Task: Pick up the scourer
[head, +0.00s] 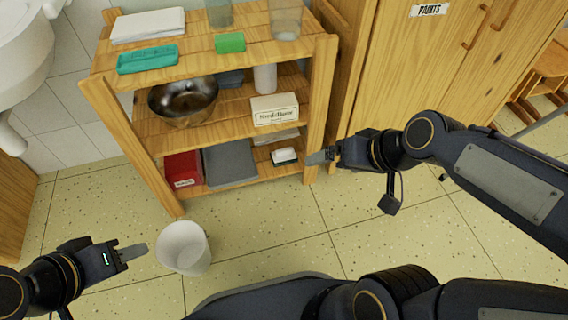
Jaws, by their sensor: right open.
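A small bright green block (230,42), which looks like a scourer, lies on the top shelf of the wooden rack. A small white-and-dark block (284,156) lies at the right end of the bottom shelf; I cannot tell exactly what it is. My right gripper (318,157) is open beside the rack's right front post, just right of that block and well below the green block. No object shows between its fingers. My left gripper (134,252) is low at the left, close to a white bin, and its fingers overlap in view, so its opening is unclear.
The wooden rack (323,100) also holds a teal item (147,58), white stack (148,25), glass jars, metal bowl (183,99), labelled box (274,110) and red box (183,169). The white bin (183,247) stands on the floor. A paints cupboard (410,75) is at right.

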